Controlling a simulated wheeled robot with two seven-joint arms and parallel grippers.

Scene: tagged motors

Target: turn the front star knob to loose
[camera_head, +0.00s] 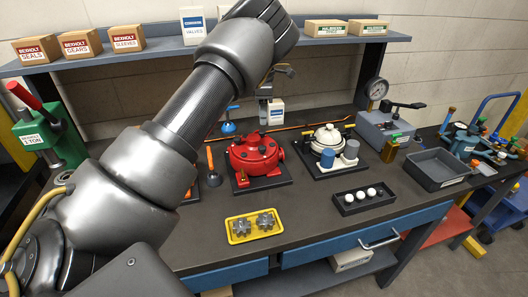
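No knob stands out clearly as the front star knob. A yellow tray (230,237) at the front of the bench holds two grey star-shaped parts (241,227). A red round housing (254,153) and a cream round housing (327,137) sit on dark plates behind it. My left arm crosses the left half of the view and covers part of the bench. What looks like my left gripper (280,70) shows small beyond the arm, above the back of the bench, well away from the tray. Its fingers are unclear. My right gripper is out of view.
An orange-handled part (210,157) and a blue-topped part (228,126) stand left of the red housing. A black holder (347,208) with white balls, a grey bin (436,171) and a gauge (377,89) stand to the right. A shelf with boxes runs above.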

